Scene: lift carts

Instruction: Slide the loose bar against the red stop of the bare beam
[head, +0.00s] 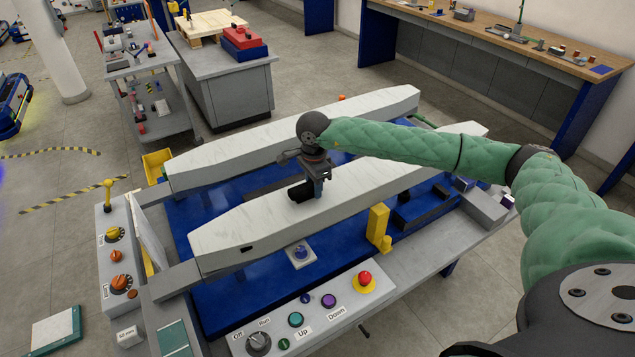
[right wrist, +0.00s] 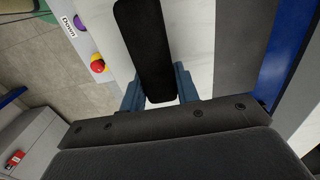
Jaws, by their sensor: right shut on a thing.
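Two long white beams lie side by side on the blue lift cart, a near beam (head: 365,182) and a far beam (head: 240,143). My right gripper (head: 317,186) is over the near beam and shut on a black bar (head: 299,193), which lies at the beam's top. In the right wrist view the black bar (right wrist: 146,45) sits between the two blue-grey fingers of the gripper (right wrist: 158,92). A small orange-red piece (head: 342,97) shows at the far beam's back edge; I cannot tell if it is the red stop. My left gripper is out of view.
A control panel (head: 315,322) with knobs, buttons and a red emergency button (head: 365,278) runs along the near side. A yellow block (head: 377,224) stands beside the near beam. A grey cabinet (head: 225,88) and a tool trolley (head: 145,75) stand behind left.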

